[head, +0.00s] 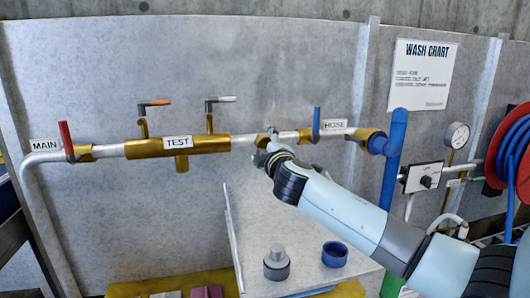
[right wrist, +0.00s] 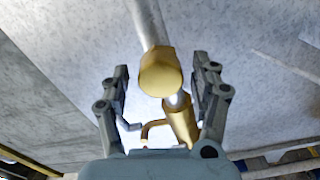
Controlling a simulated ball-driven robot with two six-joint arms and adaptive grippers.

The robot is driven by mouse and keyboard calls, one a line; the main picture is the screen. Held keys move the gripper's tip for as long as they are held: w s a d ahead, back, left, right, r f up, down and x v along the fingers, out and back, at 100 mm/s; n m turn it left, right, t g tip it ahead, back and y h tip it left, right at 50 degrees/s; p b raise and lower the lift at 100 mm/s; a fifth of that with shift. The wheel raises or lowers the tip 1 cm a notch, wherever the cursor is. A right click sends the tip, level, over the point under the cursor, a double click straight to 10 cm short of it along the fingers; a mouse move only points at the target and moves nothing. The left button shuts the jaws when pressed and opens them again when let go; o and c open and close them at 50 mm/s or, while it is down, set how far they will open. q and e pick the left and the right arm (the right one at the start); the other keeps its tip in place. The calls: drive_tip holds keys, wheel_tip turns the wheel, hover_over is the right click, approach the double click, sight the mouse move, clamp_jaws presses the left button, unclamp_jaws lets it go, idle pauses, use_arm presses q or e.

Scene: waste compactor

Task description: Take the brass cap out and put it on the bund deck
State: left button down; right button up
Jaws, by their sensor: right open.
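The brass cap (right wrist: 160,72) is a hexagonal brass piece on the grey pipe, seen end-on in the right wrist view. My right gripper (right wrist: 161,80) is open, with one finger on each side of the cap and a gap visible on both sides. In the head view my right gripper (head: 267,152) reaches the pipe between the TEST and HOSE labels and largely hides the cap. A light grey deck (head: 305,270), apparently the bund deck, lies below the pipe. My left gripper is not in view.
A grey stepped fitting (head: 277,262) and a blue cup (head: 334,254) stand on the deck. The pipe carries red (head: 67,140) and blue (head: 316,122) levers and a brass TEST body (head: 205,146). A blue vertical pipe (head: 394,160) stands right.

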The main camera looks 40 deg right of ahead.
drive_tip(key=m+b, duration=0.1)
drive_tip(key=m, duration=0.1)
drive_tip(key=m+b, duration=0.1)
drive_tip(key=b, duration=0.1)
drive_tip(key=shift+f+m, duration=0.2)
drive_tip(key=shift+m, duration=0.2)
drive_tip(key=shift+r+m, duration=0.15)
drive_tip(key=shift+m, duration=0.35)
drive_tip(key=m+b, duration=0.4)
drive_tip(key=m, duration=0.1)
drive_tip(key=shift+b, duration=0.3)
drive_tip(key=m+b, duration=0.2)
drive_tip(key=m, duration=0.1)
drive_tip(key=shift+b, duration=0.4)
drive_tip(key=shift+m+b, duration=0.4)
drive_tip(key=shift+m, duration=0.6)
drive_tip(key=shift+r, duration=0.1)
